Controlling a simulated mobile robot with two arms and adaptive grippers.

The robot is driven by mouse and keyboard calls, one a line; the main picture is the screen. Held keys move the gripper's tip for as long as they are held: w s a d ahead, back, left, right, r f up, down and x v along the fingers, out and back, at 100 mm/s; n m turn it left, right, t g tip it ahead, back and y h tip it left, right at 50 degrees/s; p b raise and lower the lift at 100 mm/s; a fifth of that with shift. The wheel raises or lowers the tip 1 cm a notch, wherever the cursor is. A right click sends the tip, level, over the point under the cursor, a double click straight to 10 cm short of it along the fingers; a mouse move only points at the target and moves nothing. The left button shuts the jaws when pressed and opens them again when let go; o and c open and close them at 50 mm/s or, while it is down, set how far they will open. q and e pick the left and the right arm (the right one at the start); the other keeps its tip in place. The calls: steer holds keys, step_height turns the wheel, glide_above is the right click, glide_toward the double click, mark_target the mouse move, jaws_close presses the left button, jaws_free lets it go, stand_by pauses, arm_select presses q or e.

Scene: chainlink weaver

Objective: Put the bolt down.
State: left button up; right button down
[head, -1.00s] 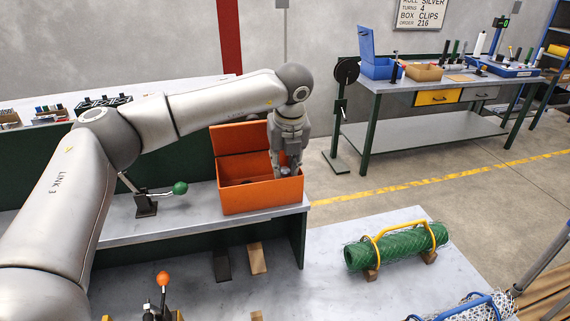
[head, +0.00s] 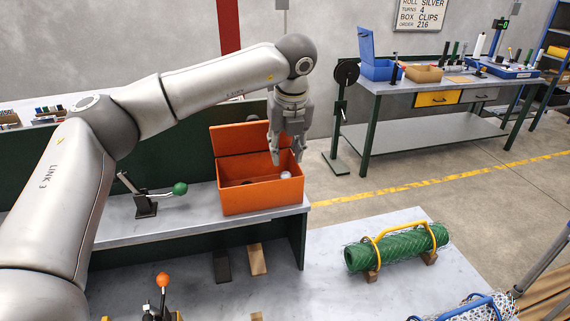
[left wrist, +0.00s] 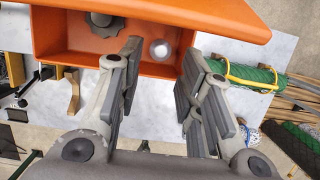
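The orange box (head: 262,200) stands open on the bench, its lid tilted up at the back. A small silvery round piece (head: 286,175), apparently the bolt, rests inside toward the right; it also shows in the left wrist view (left wrist: 160,49). Its lower part and full shape cannot be told. My left gripper (head: 289,160) is over the right part of the box, pointing down. In the left wrist view its fingers (left wrist: 158,75) are spread apart with nothing between them, and the silvery piece lies beyond the tips. My right gripper is out of view.
A dark knob (left wrist: 104,22) lies in the box, left of the silvery piece. A green-knobbed lever (head: 147,203) stands left of the box. A green mesh roll (head: 400,248) with a yellow handle lies on the lower table. The bench between lever and box is clear.

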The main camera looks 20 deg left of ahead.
arm_select(q)
steer(key=b+v, duration=0.1)
steer(key=v, duration=0.6)
steer(key=shift+d+r+b, duration=0.15)
steer(key=shift+r+b, duration=0.25)
steer(key=shift+s, duration=0.1)
steer(key=shift+f, duration=0.1)
